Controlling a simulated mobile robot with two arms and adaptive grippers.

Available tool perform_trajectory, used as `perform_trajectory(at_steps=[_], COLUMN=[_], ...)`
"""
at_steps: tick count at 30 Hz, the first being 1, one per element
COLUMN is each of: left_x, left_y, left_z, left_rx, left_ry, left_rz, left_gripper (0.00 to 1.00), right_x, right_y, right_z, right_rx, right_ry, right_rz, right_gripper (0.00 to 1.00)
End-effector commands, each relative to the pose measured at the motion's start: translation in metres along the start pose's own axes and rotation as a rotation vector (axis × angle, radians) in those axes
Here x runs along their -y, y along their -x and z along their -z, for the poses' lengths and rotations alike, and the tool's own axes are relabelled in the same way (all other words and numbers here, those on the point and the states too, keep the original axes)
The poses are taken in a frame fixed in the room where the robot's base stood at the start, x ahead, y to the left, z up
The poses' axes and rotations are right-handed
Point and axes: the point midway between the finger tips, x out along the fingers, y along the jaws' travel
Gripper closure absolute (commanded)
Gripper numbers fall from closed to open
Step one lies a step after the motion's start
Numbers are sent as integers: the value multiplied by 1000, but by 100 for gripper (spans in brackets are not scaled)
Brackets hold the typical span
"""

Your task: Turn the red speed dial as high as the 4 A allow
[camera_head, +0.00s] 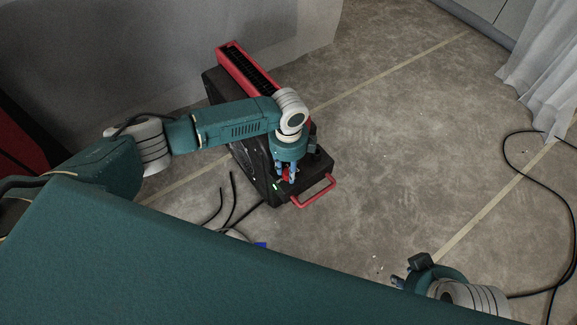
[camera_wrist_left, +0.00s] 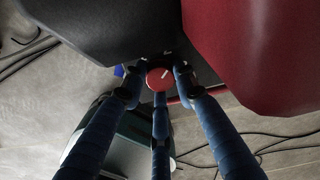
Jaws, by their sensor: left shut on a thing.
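The red speed dial (camera_wrist_left: 159,78) shows in the left wrist view, round with a light pointer line slanting to the upper right. My left gripper (camera_wrist_left: 157,88) has its blue fingers around the dial and is shut on it. In the head view my left gripper (camera_head: 288,174) reaches down to the front end of the black and red machine (camera_head: 243,68), and red shows between its fingers. A small green light (camera_head: 275,186) glows beside it. The 4 A reading is not legible.
A red handle (camera_head: 315,191) sticks out from the machine's front. Black cables (camera_head: 232,205) lie on the floor left of it, with a small blue item (camera_head: 260,245). A long black cable (camera_head: 527,175) loops at the right by a curtain (camera_head: 548,75). The middle floor is clear.

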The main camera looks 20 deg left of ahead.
Motion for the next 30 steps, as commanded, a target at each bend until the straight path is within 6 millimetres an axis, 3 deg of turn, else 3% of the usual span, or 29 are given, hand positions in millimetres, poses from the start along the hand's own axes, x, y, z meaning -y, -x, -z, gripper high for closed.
perform_trajectory(at_steps=[12,27,28,30], left_x=[2,3,3,3], left_y=[2,1,1,1], left_z=[-4,-4,-4,-4], left_rx=[7,7,7,7], left_ry=[-153,-171,-171,-171], left_rz=[4,6,7,6], left_gripper=[97,97,69,63], right_x=[0,0,0,0], right_y=[12,12,12,12], right_z=[4,4,4,4], right_rx=[-2,-2,-2,-2], right_ry=[0,1,1,1], right_rz=[0,1,1,1], right_gripper=[72,72,72,72])
